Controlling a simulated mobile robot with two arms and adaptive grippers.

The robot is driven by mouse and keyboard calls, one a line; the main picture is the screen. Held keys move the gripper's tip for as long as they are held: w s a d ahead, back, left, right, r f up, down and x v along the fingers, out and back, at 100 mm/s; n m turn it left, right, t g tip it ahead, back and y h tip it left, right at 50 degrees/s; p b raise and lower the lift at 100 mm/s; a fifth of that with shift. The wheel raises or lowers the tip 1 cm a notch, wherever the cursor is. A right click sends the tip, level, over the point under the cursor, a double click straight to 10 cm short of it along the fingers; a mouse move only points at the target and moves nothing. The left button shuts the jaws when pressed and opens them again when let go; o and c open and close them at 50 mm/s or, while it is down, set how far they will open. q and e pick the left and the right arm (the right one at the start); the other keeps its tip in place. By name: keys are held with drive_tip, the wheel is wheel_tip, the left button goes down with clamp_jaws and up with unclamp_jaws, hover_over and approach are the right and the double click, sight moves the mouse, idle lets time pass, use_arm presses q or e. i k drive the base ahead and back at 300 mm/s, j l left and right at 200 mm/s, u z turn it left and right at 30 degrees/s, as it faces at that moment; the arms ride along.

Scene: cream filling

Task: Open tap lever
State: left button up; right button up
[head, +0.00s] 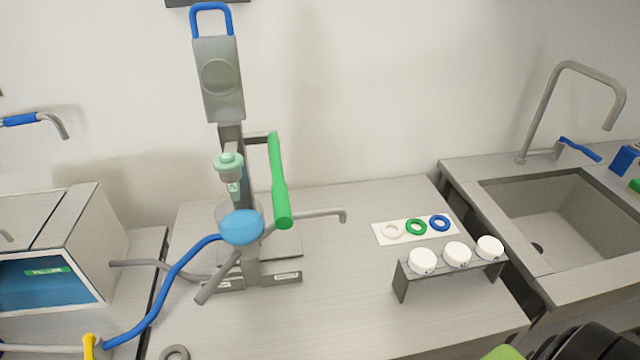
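The sink tap (552,95) stands behind the sink at the right, with a tall grey bent spout. Its blue tap lever (580,149) sticks out from the base, pointing right and slightly down toward the front. No water shows at the spout. Neither of my grippers can be made out in the head view. A dark ribbed shape (595,342) is cut off at the bottom right corner; I cannot tell whether it is part of my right arm. Nothing is seen touching the lever.
The sink basin (550,214) is empty. Blue and green items stand right of the tap. A filling machine (236,180) with a green handle (278,180) stands left of centre. A rack (401,283) with white-topped jars stands near the sink. Space around the lever looks clear.

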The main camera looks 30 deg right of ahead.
sight(585, 151)
drive_tip(key=z, duration=2.35)
drive_tip(key=i+l, duration=0.1)
drive_tip(key=l, duration=0.2)
drive_tip(key=i+l, duration=0.1)
drive_tip(key=l, duration=0.2)
